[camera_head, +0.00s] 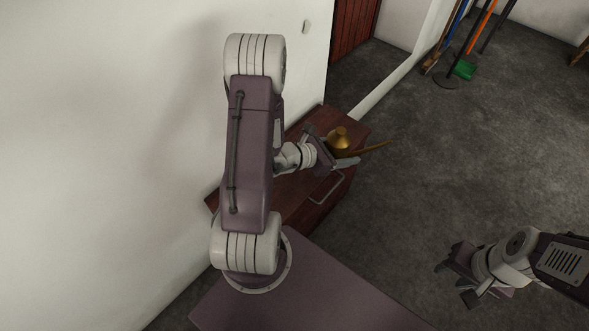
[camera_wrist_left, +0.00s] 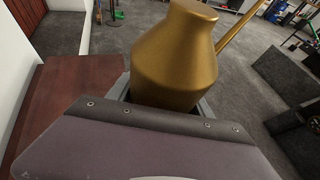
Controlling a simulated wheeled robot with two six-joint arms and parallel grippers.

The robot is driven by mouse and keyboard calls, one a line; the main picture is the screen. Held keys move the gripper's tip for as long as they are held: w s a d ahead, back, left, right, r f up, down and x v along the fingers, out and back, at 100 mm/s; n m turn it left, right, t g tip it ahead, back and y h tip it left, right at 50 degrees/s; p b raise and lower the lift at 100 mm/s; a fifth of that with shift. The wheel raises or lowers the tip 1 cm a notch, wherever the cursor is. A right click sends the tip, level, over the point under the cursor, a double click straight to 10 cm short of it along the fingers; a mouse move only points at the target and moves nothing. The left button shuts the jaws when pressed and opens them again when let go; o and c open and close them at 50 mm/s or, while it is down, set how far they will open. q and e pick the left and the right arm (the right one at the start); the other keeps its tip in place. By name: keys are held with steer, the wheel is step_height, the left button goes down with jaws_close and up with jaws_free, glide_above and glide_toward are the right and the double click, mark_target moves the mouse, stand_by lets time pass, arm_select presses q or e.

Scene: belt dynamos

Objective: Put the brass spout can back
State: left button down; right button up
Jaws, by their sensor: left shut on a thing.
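The brass spout can (camera_head: 340,137) is a gold, round-bodied can with a narrow neck and a long thin spout that points right in the head view. My left gripper (camera_head: 336,155) is shut on it, over the far end of a dark red wooden cabinet top (camera_head: 304,200). The can (camera_wrist_left: 178,62) fills the upper middle of the left wrist view and looks upright; its lower part is hidden by my gripper. I cannot tell whether its base touches the wood. My right gripper (camera_head: 456,278) is at the lower right over the floor, with its fingers apart and nothing between them.
A white wall (camera_head: 110,130) stands close on the left, beside the cabinet. A reddish door (camera_head: 352,40) is behind it. Brooms and a green dustpan (camera_head: 464,69) stand at the back right.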

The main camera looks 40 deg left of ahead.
arm_select(q)
steer(key=shift+w+f, duration=0.1)
steer(key=a+f+b, duration=0.2)
steer(key=a, duration=0.1)
steer(key=shift+s+f, duration=0.2)
steer(key=a+f, duration=0.1)
steer(key=a, duration=0.1)
steer(key=a+f+b, duration=0.1)
steer(key=a+f, duration=0.1)
steer(key=a, duration=0.1)
steer(key=s+a+f+b, duration=0.1)
steer(key=a, duration=0.1)
steer(key=shift+s+a+f, duration=0.1)
steer(key=shift+a+f, duration=0.05)
steer(key=shift+a, duration=0.25)
steer(key=shift+s+a+f, duration=0.1)
steer(key=shift+a+f, duration=0.05)
steer(key=shift+a, duration=0.3)
steer(key=shift+f+b, duration=1.55)
steer(key=shift+f, duration=0.6)
steer(key=shift+c, duration=2.1)
jaws_free()
steer(key=shift+r, duration=0.15)
